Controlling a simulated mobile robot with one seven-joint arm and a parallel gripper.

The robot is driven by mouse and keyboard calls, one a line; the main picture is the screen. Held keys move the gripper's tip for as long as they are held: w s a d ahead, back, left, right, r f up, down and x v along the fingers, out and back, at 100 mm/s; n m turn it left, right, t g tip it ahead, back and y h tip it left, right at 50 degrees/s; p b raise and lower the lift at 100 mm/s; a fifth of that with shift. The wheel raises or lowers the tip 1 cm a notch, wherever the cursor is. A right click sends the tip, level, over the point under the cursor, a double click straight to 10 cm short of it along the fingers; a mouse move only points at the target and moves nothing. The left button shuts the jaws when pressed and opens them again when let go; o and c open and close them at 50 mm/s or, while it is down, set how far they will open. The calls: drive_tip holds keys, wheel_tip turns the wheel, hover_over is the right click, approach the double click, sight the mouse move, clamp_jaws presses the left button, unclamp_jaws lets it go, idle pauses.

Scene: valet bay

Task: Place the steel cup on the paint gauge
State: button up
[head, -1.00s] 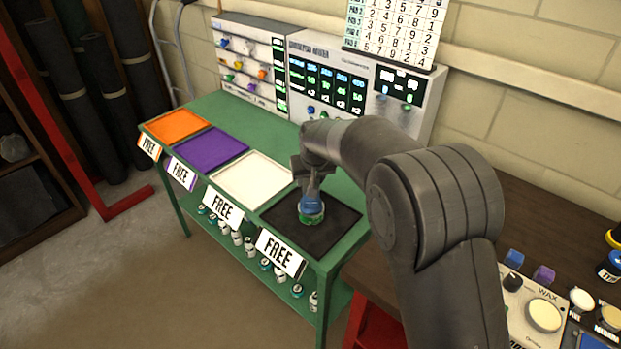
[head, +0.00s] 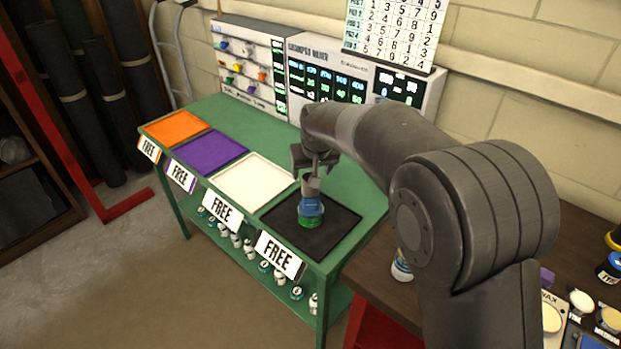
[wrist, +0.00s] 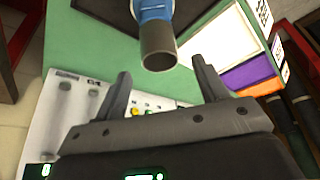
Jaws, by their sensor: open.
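A stack stands upright on the black tray (head: 282,228), with a green piece (head: 310,222) at the bottom, a blue piece (head: 311,205) over it and a grey metal cylinder (head: 312,186) on top. The cylinder looks like the steel cup; its open end faces up in the wrist view (wrist: 158,50). I cannot tell for sure which lower piece is the paint gauge. My gripper (head: 316,164) is open and empty above the stack. In the wrist view my gripper's fingers (wrist: 162,75) are spread, with the cylinder beyond them and not between them.
White (head: 252,181), purple (head: 210,150) and orange (head: 177,128) trays on the green bench are empty. A label-fronted machine (head: 330,78) stands behind. A bottle (head: 402,266) stands on the brown table (head: 372,278), partly hidden by my arm.

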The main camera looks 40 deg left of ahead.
drive_tip(key=v, duration=0.5)
drive_tip(key=shift+d+r, duration=0.1)
drive_tip(key=shift+r, duration=0.25)
drive_tip(key=shift+d, duration=0.1)
drive_tip(key=w+d+r+m, duration=0.1)
drive_tip(key=w+d+r, duration=0.15)
drive_tip(key=d, duration=0.55)
drive_tip(key=w+d+r+m+t, duration=0.1)
drive_tip(key=d+r, duration=0.2)
drive_tip(key=d, duration=0.4)
drive_tip(key=w+d+r+m, duration=0.1)
drive_tip(key=w+d+r, duration=0.15)
drive_tip(key=d, duration=0.55)
drive_tip(key=s+d+r+m+t+h, duration=0.1)
drive_tip(key=s+d+m, duration=0.15)
drive_tip(key=d, duration=0.65)
drive_tip(key=s+d+r+m+h, duration=0.1)
drive_tip(key=s+d+r, duration=0.15)
drive_tip(key=d, duration=0.65)
drive_tip(key=s+d+f+m+h, duration=0.1)
drive_tip(key=s+d+f+m, duration=0.1)
drive_tip(key=s+d, duration=0.5)
drive_tip(key=s+d+f+m, duration=0.2)
drive_tip(key=s+d+f, duration=0.1)
drive_tip(key=s+d, duration=0.4)
drive_tip(key=d, duration=0.2)
drive_tip(key=shift+s+d+f+t+h, duration=0.3)
drive_tip(key=shift+s+t+h, duration=0.05)
drive_tip(key=shift+t+h, duration=0.05)
